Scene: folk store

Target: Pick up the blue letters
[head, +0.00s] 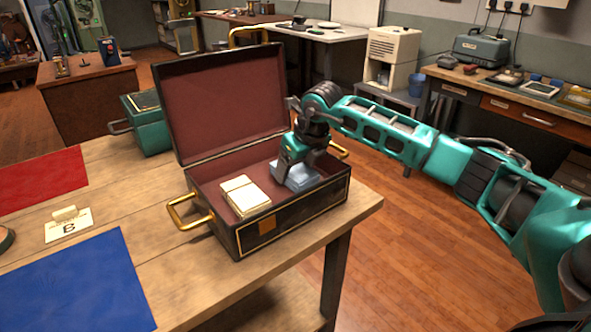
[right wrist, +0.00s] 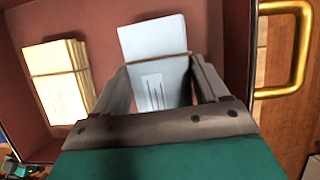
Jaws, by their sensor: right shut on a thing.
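The blue letters (head: 297,176) are a pale blue bundle inside the open black case (head: 310,212), in its right half. My right gripper (head: 291,160) reaches down into the case and is shut on the bundle. In the right wrist view the blue letters (right wrist: 155,65) sit between the two fingers, with a band across them. A cream bundle of letters (head: 244,196) lies in the case to the left of the gripper; it also shows in the right wrist view (right wrist: 58,80). My left gripper is not in view.
The case stands near the right edge of the wooden table (head: 180,265), lid open, with brass handles (head: 188,212). A blue mat (head: 75,285), a red mat (head: 38,180) and a card marked B (head: 69,226) lie to the left. A teal box (head: 148,125) stands behind.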

